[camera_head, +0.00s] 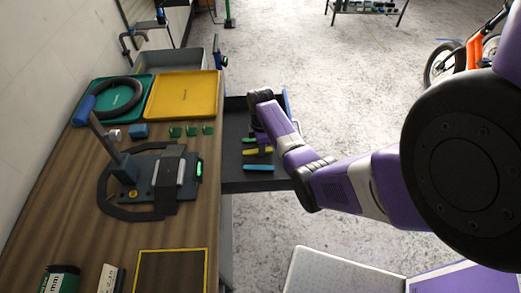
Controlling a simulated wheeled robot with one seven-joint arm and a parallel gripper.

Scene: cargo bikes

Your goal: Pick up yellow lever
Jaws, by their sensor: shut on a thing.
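The yellow lever (258,151) is a short bright bar at the dark shelf beside the wooden bench. My gripper (261,143) points down over it from the purple arm and is shut on it. The fingers are small and dark here, and partly hidden by my arm. I cannot tell whether the lever touches the shelf surface or is just above it.
A green lever (249,140) and a blue lever (259,168) lie close by on the dark shelf (238,180). The bench (60,190) holds a green tray (95,117), a yellow tray (183,95) and a clamp fixture (150,180).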

